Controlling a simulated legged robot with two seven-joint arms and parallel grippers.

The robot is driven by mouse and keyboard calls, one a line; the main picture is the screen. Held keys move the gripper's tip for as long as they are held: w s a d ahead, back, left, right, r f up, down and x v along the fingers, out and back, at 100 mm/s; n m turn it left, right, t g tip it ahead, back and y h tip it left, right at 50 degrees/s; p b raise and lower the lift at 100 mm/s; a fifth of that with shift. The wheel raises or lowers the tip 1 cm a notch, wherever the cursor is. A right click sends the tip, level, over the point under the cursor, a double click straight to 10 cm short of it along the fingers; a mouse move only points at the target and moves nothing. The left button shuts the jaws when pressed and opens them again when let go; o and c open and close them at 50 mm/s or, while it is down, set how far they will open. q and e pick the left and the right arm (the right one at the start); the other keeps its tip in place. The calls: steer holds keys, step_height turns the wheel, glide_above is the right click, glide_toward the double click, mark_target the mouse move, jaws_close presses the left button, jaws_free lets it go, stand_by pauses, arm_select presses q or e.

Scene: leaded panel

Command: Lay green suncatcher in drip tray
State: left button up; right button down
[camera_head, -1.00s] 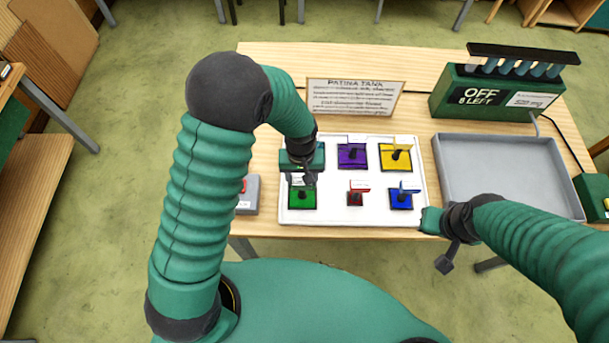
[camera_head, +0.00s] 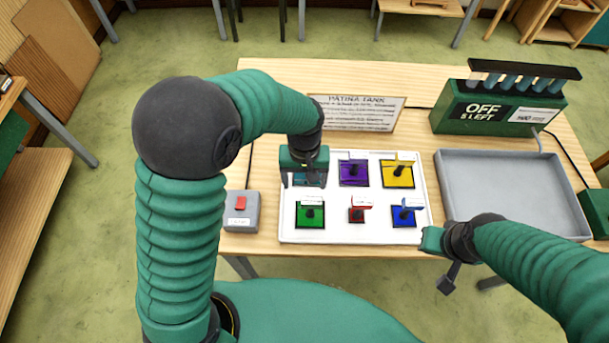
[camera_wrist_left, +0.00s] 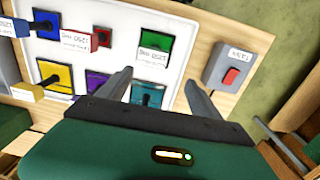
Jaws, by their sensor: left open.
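The green suncatcher (camera_head: 310,217) is a small dark-framed square with a black knob and a white label. It lies at the front left of the white board and also shows in the left wrist view (camera_wrist_left: 153,50). My left gripper (camera_head: 304,183) is open, over the board just behind the green suncatcher; its fingers (camera_wrist_left: 158,90) are spread with nothing held. A teal piece (camera_wrist_left: 147,95) lies below between them. The grey drip tray (camera_head: 500,190) is empty at the right of the table. My right gripper (camera_head: 440,262) is by the table's front edge; its jaws are unclear.
The white board (camera_head: 375,235) also holds purple (camera_head: 353,174), yellow (camera_head: 397,175), red (camera_head: 356,215) and blue (camera_head: 403,217) pieces. A grey box with a red button (camera_head: 241,212) stands left. A sign (camera_head: 357,115) and a green tank unit (camera_head: 495,110) stand behind.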

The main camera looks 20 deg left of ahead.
arm_select(q)
step_height(320, 180, up, 4)
steer(key=d, duration=0.2)
steer(key=s+a+f+m+t, duration=0.2)
steer(key=s+a+m+t, duration=0.1)
steer(key=s+a, duration=0.65)
steer(key=shift+d+f+b, duration=0.35)
steer(key=shift+f+b, duration=0.35)
steer(key=shift+b, duration=0.1)
steer(key=shift+d+f+b, duration=0.3)
steer(key=shift+f+b, duration=0.4)
steer(key=shift+b, duration=0.05)
steer(key=shift+d+f+b, duration=0.35)
steer(key=shift+f+b, duration=0.35)
steer(key=shift+b, duration=0.1)
arm_select(e)
steer(key=shift+d+f, duration=0.2)
steer(key=shift+f, duration=0.65)
steer(key=shift+d+f, duration=0.2)
steer(key=shift+f, duration=0.65)
steer(key=shift+d+f, duration=0.2)
steer(key=shift+f, duration=0.65)
